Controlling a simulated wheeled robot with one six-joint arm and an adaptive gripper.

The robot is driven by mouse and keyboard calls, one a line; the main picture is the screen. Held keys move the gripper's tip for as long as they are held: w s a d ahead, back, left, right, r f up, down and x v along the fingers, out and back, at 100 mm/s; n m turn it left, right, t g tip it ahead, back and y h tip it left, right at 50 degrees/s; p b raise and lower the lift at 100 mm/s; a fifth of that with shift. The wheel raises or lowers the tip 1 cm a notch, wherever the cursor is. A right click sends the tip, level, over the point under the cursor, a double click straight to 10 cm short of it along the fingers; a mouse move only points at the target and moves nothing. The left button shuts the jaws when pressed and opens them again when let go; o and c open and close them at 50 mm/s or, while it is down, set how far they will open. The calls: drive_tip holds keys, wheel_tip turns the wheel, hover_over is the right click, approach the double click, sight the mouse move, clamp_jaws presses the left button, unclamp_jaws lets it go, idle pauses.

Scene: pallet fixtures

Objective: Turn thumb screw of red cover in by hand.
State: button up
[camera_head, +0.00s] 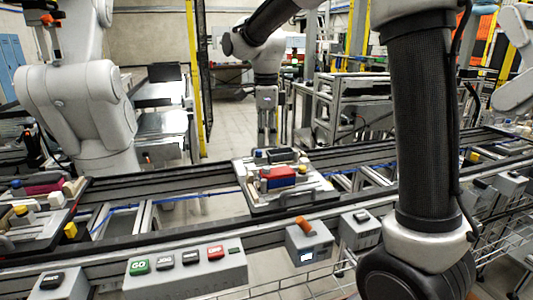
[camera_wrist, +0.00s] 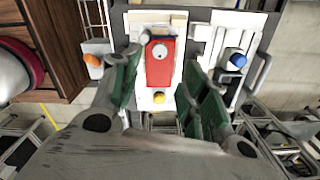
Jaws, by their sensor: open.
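The red cover (camera_head: 280,173) sits on a fixture pallet (camera_head: 300,203) on the conveyor. In the wrist view the red cover (camera_wrist: 160,72) lies between my open fingers, with a pale round part (camera_wrist: 159,51) on its upper portion, perhaps the thumb screw; its depth cannot be told. A yellow knob (camera_wrist: 159,97) is just below the cover. My gripper (camera_wrist: 160,82) is open and empty, its green-padded fingers on either side. In the head view my gripper (camera_head: 267,138) hangs pointing down above the pallet's far side, apart from the cover.
A blue-topped knob (camera_wrist: 237,60) stands on the pallet right of the cover, near my right finger. An orange-topped piece (camera_wrist: 93,60) is left of my left finger. Another loaded pallet (camera_head: 30,228) is at left. A button panel (camera_head: 185,272) lines the conveyor's front.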

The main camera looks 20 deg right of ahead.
drive_tip(key=shift+r, duration=1.6)
drive_tip(key=s+d+n+t, duration=0.1)
drive_tip(key=s+d+n, duration=0.4)
drive_tip(key=s+n, duration=0.2)
drive_tip(key=s+d+f+n+t, duration=0.1)
drive_tip(key=s+d+n+t, duration=0.1)
drive_tip(key=s+d+n, duration=0.2)
drive_tip(key=s+d+f+n+t, duration=0.1)
drive_tip(key=s+d+n, duration=0.4)
drive_tip(key=s+n, duration=0.5)
drive_tip(key=s, duration=0.5)
drive_tip(key=shift+s+d, duration=0.2)
drive_tip(key=shift+d, duration=0.15)
drive_tip(key=shift+c, duration=0.3)
